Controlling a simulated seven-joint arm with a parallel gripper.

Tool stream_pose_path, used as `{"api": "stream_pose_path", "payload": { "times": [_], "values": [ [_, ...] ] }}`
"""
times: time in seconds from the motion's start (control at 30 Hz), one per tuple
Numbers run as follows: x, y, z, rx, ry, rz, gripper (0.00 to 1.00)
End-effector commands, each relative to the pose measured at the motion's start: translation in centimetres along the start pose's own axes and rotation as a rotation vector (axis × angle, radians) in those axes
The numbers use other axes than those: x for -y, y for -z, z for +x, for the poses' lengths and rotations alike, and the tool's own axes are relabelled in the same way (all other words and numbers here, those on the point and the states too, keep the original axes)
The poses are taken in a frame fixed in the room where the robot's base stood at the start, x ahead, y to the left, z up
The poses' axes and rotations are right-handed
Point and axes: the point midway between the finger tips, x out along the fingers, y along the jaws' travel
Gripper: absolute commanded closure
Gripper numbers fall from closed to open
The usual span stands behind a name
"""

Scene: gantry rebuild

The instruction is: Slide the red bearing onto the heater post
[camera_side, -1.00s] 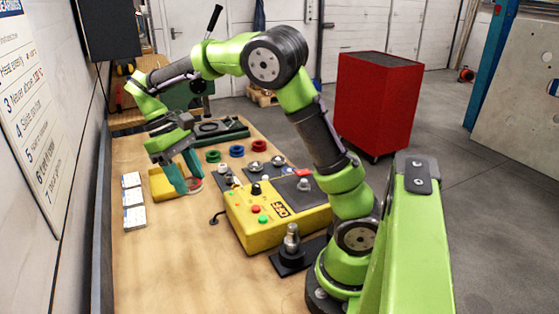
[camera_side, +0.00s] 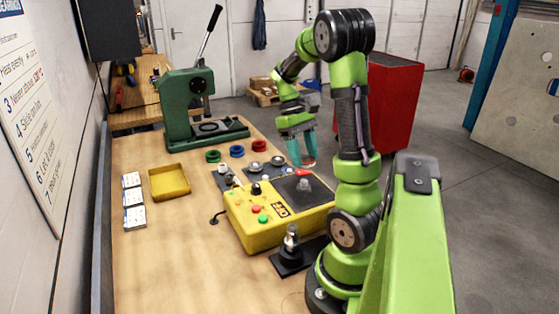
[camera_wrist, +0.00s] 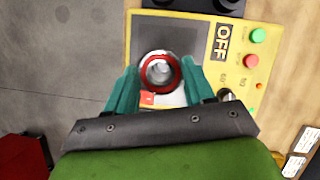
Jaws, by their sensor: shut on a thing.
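My gripper (camera_side: 303,162) has teal fingers pointing down over the right part of the yellow heater box (camera_side: 245,232). It is shut on the red bearing (camera_wrist: 177,76), a ring with a red band, held between the fingertips in the wrist view. The bearing is small and mostly hidden by the fingers in the side view. The heater post (camera_side: 304,185) is a short grey stub on the box's dark top, below the fingertips. In the wrist view the post (camera_wrist: 160,71) shows through the bearing's bore, roughly centred. The bearing appears above the post; the exact gap is hard to tell.
A red tag (camera_wrist: 147,98) lies beside the post. A green press (camera_side: 190,105) stands at the back. The yellow tray (camera_side: 170,194) is empty. A shaft stand (camera_side: 291,245) is in front.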

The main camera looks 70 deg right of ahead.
Motion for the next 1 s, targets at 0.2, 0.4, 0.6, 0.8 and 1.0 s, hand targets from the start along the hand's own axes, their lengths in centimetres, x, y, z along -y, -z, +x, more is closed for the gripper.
{"api": "stream_pose_path", "payload": {
  "times": [0.2,0.4,0.6,0.8,1.0],
  "values": [
    [0.1,0.2,0.5,0.003,0.000,0.000,0.81],
    [0.1,0.5,1.1,0.002,0.001,0.001,0.81],
    [0.1,0.7,1.6,0.001,0.000,0.000,0.81],
    [0.1,1.0,2.2,0.002,0.001,0.001,0.81],
    [0.1,1.2,2.8,0.002,0.001,0.002,0.81]
  ]
}}
